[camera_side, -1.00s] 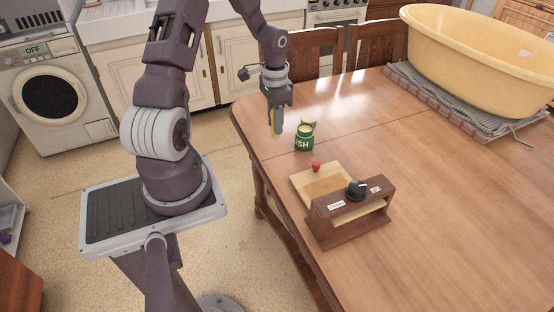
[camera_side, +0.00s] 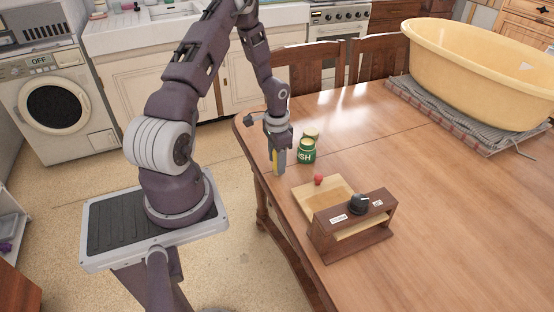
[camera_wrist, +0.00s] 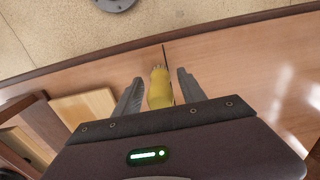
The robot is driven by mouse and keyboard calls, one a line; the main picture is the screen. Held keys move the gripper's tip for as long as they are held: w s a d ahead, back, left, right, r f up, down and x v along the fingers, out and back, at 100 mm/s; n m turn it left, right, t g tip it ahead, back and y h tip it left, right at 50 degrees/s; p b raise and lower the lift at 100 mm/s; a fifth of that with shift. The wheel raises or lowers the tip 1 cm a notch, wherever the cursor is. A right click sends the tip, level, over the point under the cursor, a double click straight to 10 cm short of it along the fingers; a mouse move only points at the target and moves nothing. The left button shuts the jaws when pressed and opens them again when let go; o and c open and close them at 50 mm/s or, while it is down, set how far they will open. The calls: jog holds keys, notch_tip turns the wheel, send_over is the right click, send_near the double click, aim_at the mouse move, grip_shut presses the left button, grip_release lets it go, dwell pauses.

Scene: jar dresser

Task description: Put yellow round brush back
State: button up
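My gripper (camera_side: 278,172) is shut on a yellow brush (camera_wrist: 160,90), which shows between the two fingers in the wrist view, with a jagged far end. In the side view the yellow brush (camera_side: 275,160) is a thin strip along the dark fingers, pointing down. The gripper is low by the near left table edge, just left of a green jar (camera_side: 306,156) with white lettering ending in "SH". Whether the brush touches the table is hard to tell. The jar's pale top shows, but its inside is unclear.
A pale lid-like piece (camera_side: 312,132) is behind the jar. In front is a dark wooden box (camera_side: 350,236) with a black knob and labels, beside a light wooden panel (camera_side: 322,195) with a red knob (camera_side: 318,179). A yellow tub (camera_side: 470,75) stands at the back right. The table's right is clear.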

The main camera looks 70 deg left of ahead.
jog(key=r, duration=1.3)
jog(key=shift+w+d+r, duration=0.1)
jog(key=shift+d+r, duration=0.05)
jog(key=shift+d, duration=0.1)
jog(key=s+d+r+t+y, duration=0.1)
jog(key=d+r+y, duration=0.1)
jog(key=d+r, duration=0.95)
jog(key=s+d+r+t+h, duration=0.2)
jog(key=s+d+r+t, duration=0.2)
jog(key=s+d+r, duration=0.6)
jog(key=s+d, duration=0.3)
jog(key=d, duration=0.1)
jog(key=shift+s+t, duration=0.3)
jog(key=shift+a+r, duration=0.1)
jog(key=shift+r, duration=0.05)
